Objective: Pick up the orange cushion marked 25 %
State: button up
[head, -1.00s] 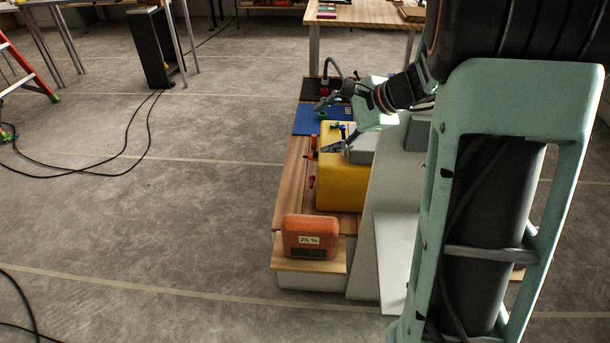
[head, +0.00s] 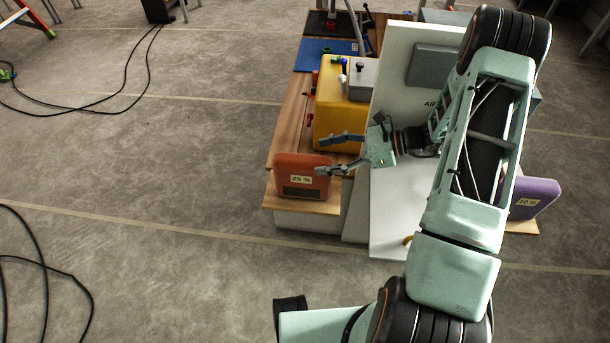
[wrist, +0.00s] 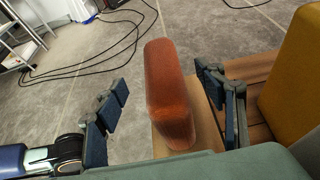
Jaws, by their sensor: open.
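The orange cushion (head: 292,166) marked 25 % stands upright on the near end of a wooden board (head: 285,200) in the head view, its label facing me. My gripper (head: 323,156) is open and empty, pointing left at the cushion's right edge; its lower finger overlaps that edge in the picture. In the wrist view, the cushion (wrist: 172,95) stands edge-on between the two spread fingers of my gripper (wrist: 165,105), with space on the left. The right finger is close to it; I cannot tell whether they touch.
A yellow box (head: 335,105) stands just behind the cushion on the board. A white panel (head: 395,205) is to the right, beneath my arm. A purple cushion (head: 533,198) marked 10 % stands farther right. The floor on the left is mostly clear, with black cables (head: 125,80).

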aim_at(306, 159)
jog(key=b+x, duration=0.1)
jog(key=x, duration=0.6)
jog(key=shift+f, duration=0.1)
jog(key=shift+c, duration=0.7)
grip_shut()
